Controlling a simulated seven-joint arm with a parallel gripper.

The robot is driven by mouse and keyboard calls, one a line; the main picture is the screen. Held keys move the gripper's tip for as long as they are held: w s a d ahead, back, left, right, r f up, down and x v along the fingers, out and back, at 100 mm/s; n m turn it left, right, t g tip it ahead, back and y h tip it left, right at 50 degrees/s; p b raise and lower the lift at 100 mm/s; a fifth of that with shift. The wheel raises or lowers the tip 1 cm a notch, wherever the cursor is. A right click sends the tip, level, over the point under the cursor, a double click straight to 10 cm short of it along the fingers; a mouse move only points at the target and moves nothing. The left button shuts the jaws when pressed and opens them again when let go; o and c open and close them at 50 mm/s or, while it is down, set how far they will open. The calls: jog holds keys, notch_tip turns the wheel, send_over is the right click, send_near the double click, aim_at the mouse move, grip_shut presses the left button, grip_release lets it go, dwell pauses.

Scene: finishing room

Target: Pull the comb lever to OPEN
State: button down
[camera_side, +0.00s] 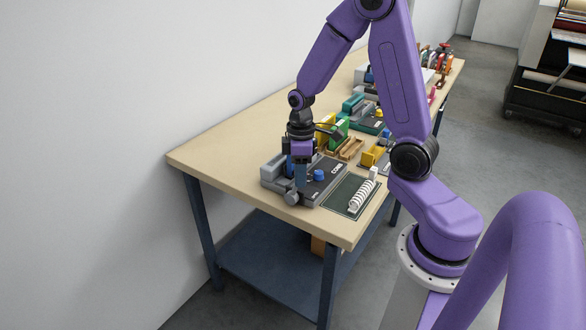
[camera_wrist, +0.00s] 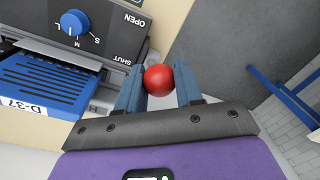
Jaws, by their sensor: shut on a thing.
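The comb machine (camera_side: 325,177) stands at the near end of the bench, a dark panel with a blue dial (camera_side: 319,175). In the wrist view its panel (camera_wrist: 112,35) reads OPEN and SHUT, beside the blue dial (camera_wrist: 75,22) lettered S, M and L. The lever's red ball knob (camera_wrist: 158,79) sits between the two fingers of my gripper (camera_wrist: 160,88), nearer the SHUT word than OPEN. My gripper (camera_side: 301,182) is shut on this knob, pointing down at the machine's front left side. In the side view the gripper hides the knob; the lever's shaft is not clear.
A blue slotted piece labelled D-37 (camera_wrist: 42,82) lies close left in the wrist view. A white comb (camera_side: 362,196) lies on a dark green mat (camera_side: 342,200) right of the machine. Other devices crowd the bench behind; the bench's left end (camera_side: 215,155) is bare.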

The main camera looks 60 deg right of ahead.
jog(key=shift+s+a+f, duration=0.1)
jog(key=shift+s+f, duration=0.1)
jog(key=shift+s, duration=0.25)
jog(key=shift+s+a+f, duration=0.1)
jog(key=shift+s+f, duration=0.05)
jog(key=shift+s, duration=0.3)
jog(key=c, duration=0.8)
grip_release()
jog(key=shift+w+d+r, duration=0.1)
jog(key=shift+w+r, duration=0.1)
jog(key=shift+r, duration=0.45)
jog(key=r, duration=1.6)
jog(key=shift+w+d+r, duration=0.1)
jog(key=shift+w+d, duration=0.05)
jog(key=shift+d, duration=0.2)
